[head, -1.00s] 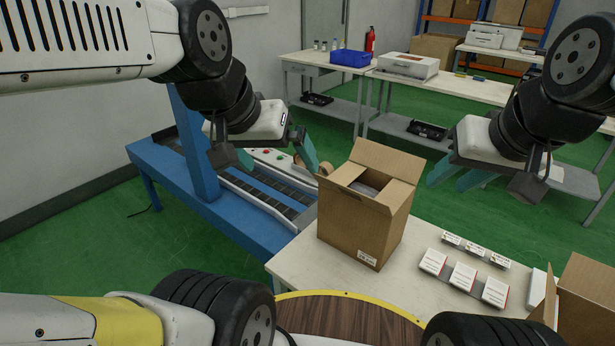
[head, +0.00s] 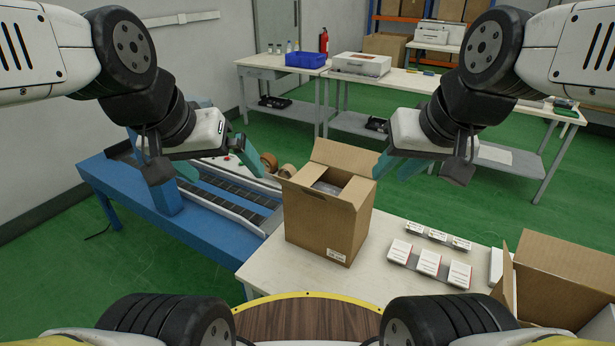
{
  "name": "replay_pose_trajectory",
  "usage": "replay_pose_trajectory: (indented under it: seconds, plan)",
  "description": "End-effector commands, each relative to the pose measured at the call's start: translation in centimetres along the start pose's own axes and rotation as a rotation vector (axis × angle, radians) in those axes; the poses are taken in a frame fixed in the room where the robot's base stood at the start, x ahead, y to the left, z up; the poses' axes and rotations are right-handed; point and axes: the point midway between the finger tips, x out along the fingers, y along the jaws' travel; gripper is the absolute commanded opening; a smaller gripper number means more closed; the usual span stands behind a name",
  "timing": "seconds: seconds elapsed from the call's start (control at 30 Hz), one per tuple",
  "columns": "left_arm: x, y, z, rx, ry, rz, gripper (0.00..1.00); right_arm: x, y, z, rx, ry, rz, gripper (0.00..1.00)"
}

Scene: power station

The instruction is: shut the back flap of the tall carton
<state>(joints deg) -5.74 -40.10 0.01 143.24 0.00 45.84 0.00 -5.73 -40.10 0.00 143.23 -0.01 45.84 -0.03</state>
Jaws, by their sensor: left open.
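The tall carton (head: 318,226) stands upright on the pale table. Its back flap (head: 345,157) stands up and leans back. My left gripper (head: 226,172) is open and empty, left of the carton above the conveyor, apart from the carton. My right gripper (head: 392,174) has its teal fingers apart and empty. It is beside the back flap's right end; I cannot tell whether it touches.
Several small white boxes (head: 428,262) lie right of the carton. Another open carton (head: 562,285) stands at the table's right end. Benches with a blue bin (head: 306,60) stand farther back.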

Motion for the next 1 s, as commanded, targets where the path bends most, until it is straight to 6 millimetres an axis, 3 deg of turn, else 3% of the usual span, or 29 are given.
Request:
replay_pose_trajectory:
  seconds: [0.03, 0.13, 0.37, 0.57, 0.7, 0.9, 1.0]
  plan:
    - [0.0, 0.0, 0.0, 0.0, 0.0, 0.0, 1.0, 0.1, 0.0, -0.1, -0.011, -0.004, 0.003, 0.19]
    - [0.0, 0.0, 0.0, 0.0, 0.0, 0.0, 1.0, 0.7, 0.0, -0.7, -0.098, -0.032, 0.021, 0.0]
    - [0.0, 0.0, 0.0, 0.0, 0.0, 0.0, 1.0, 5.2, -0.6, -4.4, -0.671, -0.206, 0.086, 0.0]
    - [0.0, 0.0, 0.0, 0.0, 0.0, 0.0, 1.0, 11.2, -2.8, -7.8, -1.275, -0.368, 0.056, 0.0]
    - [0.0, 0.0, 0.0, 0.0, 0.0, 0.0, 1.0, 16.4, -5.1, -9.4, -1.69, -0.458, -0.019, 0.0]
    - [0.0, 0.0, 0.0, 0.0, 0.0, 0.0, 1.0, 23.9, -9.2, -10.2, -2.216, -0.523, -0.168, 0.0]
    - [0.0, 0.0, 0.0, 0.0, 0.0, 0.0, 1.0, 26.6, -10.8, -10.0, -2.398, -0.53, -0.232, 0.0]
